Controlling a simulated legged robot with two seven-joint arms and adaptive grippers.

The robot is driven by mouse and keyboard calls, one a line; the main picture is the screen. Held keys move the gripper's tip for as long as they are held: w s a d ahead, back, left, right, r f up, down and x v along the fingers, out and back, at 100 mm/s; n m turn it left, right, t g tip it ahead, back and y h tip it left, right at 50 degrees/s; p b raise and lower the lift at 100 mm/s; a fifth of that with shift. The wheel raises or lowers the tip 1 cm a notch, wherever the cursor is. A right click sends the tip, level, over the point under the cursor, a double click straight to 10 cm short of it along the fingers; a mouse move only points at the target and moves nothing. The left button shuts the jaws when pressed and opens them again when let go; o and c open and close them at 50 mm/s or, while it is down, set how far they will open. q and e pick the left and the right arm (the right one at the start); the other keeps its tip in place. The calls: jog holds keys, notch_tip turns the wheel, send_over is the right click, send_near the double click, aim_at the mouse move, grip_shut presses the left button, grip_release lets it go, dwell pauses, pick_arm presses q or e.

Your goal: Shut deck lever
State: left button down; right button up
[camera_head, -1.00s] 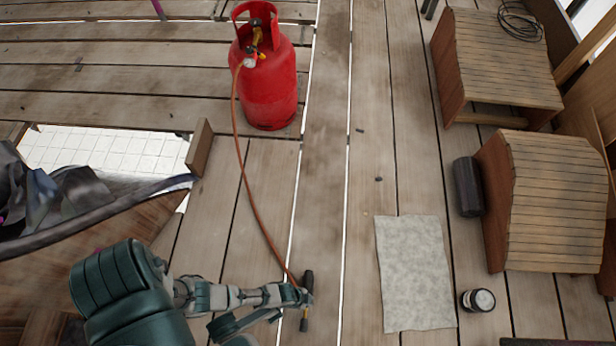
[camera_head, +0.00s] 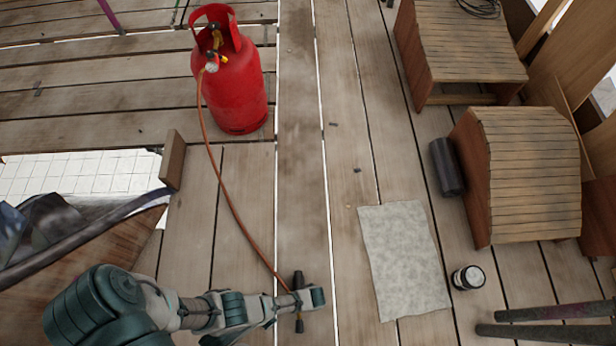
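A red gas cylinder (camera_head: 235,85) stands upright on the plank deck (camera_head: 300,190). It has a brass-yellow valve (camera_head: 217,42) and a gauge at its top. A brown-orange hose (camera_head: 222,190) runs from there to a black hand torch (camera_head: 298,280). My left gripper (camera_head: 308,298) is at the lower middle, across the torch, and appears shut on it; its fingertips are not clear. The gripper is well in front of the cylinder. No lever can be told apart clearly, neither on the torch nor elsewhere on the deck. My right gripper is out of view.
A grey mat (camera_head: 404,260) lies right of the gripper, with a small dark can (camera_head: 467,278) beside it. Slatted wooden pieces (camera_head: 532,175) and a black roll (camera_head: 447,167) are at the right. An opening with white tiles (camera_head: 75,175) is at the left. Dark poles (camera_head: 550,330) are at lower right.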

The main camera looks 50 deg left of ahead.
pick_arm(q)
jog(key=shift+d, duration=0.1)
dwell(0.4)
jog(key=c, duration=1.2)
grip_release()
jog(key=shift+w+r, duration=0.1)
notch_tip(320, 180, up, 12)
jog(key=w+d, duration=0.1)
jog(key=shift+f, duration=0.25)
jog(key=shift+w, duration=0.1)
